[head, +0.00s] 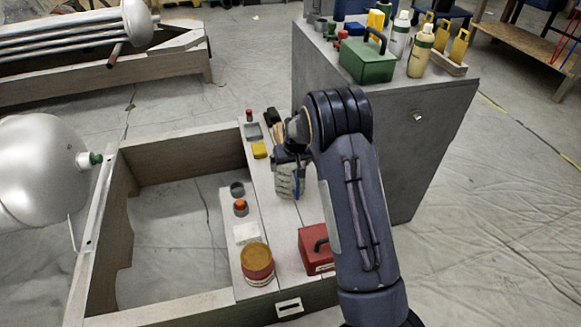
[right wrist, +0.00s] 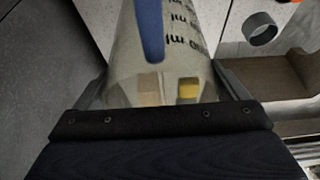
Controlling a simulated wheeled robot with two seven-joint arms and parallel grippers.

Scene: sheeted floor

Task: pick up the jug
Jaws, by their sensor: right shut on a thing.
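The jug (head: 286,183) is a clear measuring jug with dark ml markings and a blue handle. In the head view it is just below my right gripper (head: 290,158), over the pale wooden top, partly hidden by my gripper and arm. In the right wrist view the jug (right wrist: 185,62) fills the space between the two fingers of the right gripper (right wrist: 163,85), which is shut on it. Whether its base touches the board is hard to tell. My left gripper is out of view.
A red box (head: 312,252) and a red tin with a yellow lid (head: 257,266) stand nearer on the wooden frame. A grey cabinet (head: 425,140) with a green box (head: 367,62) and bottles stands right. The frame's middle is open to the floor.

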